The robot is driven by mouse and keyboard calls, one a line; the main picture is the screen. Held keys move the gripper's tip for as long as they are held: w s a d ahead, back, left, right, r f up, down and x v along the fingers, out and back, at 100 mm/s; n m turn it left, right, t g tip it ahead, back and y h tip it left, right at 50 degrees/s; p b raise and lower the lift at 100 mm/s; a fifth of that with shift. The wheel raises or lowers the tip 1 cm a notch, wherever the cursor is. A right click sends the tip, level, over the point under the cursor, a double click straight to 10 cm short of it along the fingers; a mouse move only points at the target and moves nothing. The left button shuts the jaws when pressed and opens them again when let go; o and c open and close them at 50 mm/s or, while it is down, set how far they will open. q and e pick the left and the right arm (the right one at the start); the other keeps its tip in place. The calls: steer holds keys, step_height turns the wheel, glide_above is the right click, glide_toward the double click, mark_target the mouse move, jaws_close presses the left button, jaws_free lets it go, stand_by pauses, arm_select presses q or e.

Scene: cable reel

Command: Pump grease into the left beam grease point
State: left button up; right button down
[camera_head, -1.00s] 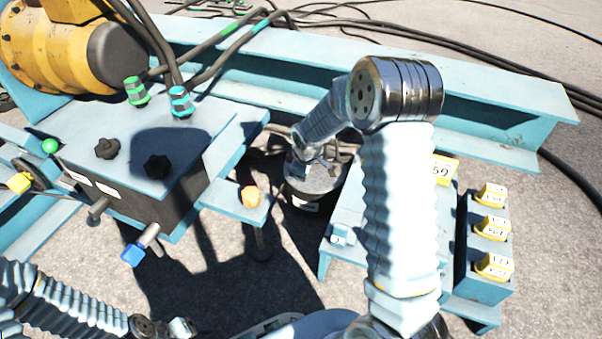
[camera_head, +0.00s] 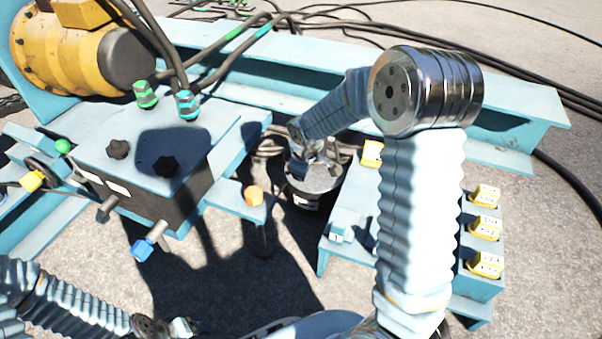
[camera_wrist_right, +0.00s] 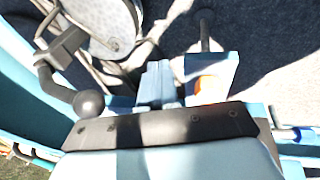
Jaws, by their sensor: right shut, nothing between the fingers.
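A round grey drum (camera_head: 312,182), seemingly the grease pump, stands on the ground beyond the blue bench. Its lid (camera_wrist_right: 100,22) and a lever with a dark ball knob (camera_wrist_right: 88,103) show in the right wrist view. My right gripper (camera_head: 322,158) is over the drum; its fingers (camera_wrist_right: 158,84) are shut and empty, with the ball knob to their left. An orange cap (camera_head: 253,196) sits on a blue bracket, and a green ball (camera_head: 62,146) is at far left. I cannot tell which is the left beam grease point. My left gripper (camera_head: 182,327) is low at left, its jaws unclear.
A dark valve box (camera_head: 135,200) with black knobs and a blue-tipped lever (camera_head: 143,248) stands at left. A blue beam (camera_head: 500,125) and black hoses (camera_head: 520,75) lie behind. Shaded ground in the middle is clear.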

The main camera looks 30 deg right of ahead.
arm_select(q)
steer(key=shift+r, duration=0.3)
arm_select(e)
steer(key=s+r, duration=0.1)
steer(key=s+a+r, duration=0.1)
steer(key=r, duration=0.1)
steer(key=shift+a, duration=0.1)
stand_by(1.5)
